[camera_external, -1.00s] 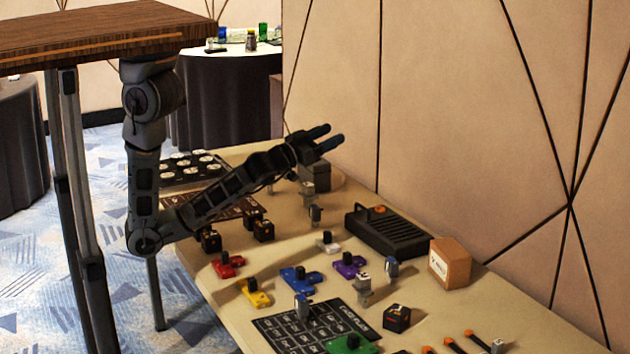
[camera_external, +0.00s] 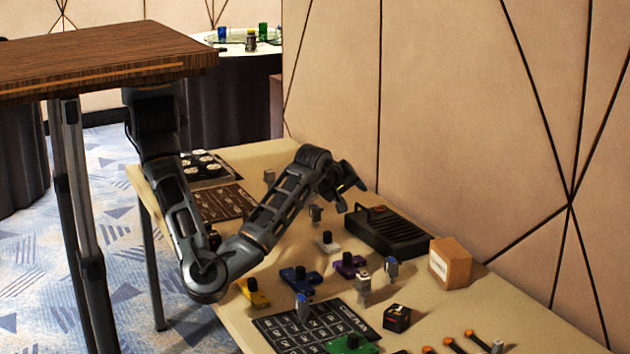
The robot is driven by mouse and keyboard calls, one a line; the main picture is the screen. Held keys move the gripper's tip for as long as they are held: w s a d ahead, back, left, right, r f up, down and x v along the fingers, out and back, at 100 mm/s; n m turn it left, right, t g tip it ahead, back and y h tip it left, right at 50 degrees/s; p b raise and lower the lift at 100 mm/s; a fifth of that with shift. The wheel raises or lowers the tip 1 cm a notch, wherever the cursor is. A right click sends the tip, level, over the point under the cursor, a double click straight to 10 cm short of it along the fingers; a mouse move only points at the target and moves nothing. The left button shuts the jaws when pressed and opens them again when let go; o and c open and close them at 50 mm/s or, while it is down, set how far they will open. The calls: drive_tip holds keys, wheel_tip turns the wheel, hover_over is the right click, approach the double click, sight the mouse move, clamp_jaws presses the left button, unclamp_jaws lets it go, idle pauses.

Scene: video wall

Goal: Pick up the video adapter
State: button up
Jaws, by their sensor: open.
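I cannot tell for sure which item is the video adapter. Several small grey or blue upright pieces stand on the table: one near the black device (camera_external: 391,267), one grey piece to its lower left (camera_external: 364,285), one on the black printed mat (camera_external: 303,307), and one below my gripper (camera_external: 315,213). My gripper (camera_external: 350,190) is open and empty, above the far part of the table, near the left end of the black device. Its fingers point to the right and down, apart from everything on the table as far as I can see.
The black device (camera_external: 388,232) and a cardboard box (camera_external: 450,262) stand along the wall side. Blue (camera_external: 300,279), purple (camera_external: 348,266), yellow (camera_external: 255,294) and green (camera_external: 352,344) pieces lie mid-table. A black cube (camera_external: 397,318) stands nearer. My forearm hides the left-middle items.

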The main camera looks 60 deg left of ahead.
drive_tip(key=s+d+f+g+h+b, duration=0.25)
drive_tip(key=s+d+f+g, duration=0.35)
drive_tip(key=s+d, duration=0.5)
drive_tip(key=g+h, duration=0.2)
drive_tip(key=g, duration=0.1)
hover_over(302, 309)
drive_tip(key=w+a, duration=0.1)
drive_tip(key=a, duration=0.2)
drive_tip(key=f, duration=0.3)
drive_tip(key=shift+w+d+f+n, duration=0.2)
drive_tip(key=shift+d+f+n, duration=0.1)
drive_tip(key=shift+f, duration=0.1)
drive_tip(key=shift+s+f, duration=0.2)
drive_tip(key=shift+s, duration=0.05)
wheel_tip(302, 309, down, 7)
drive_tip(key=shift+d+f+b, duration=0.15)
drive_tip(key=shift+f+b, duration=0.05)
drive_tip(key=shift+b, duration=0.4)
clamp_jaws()
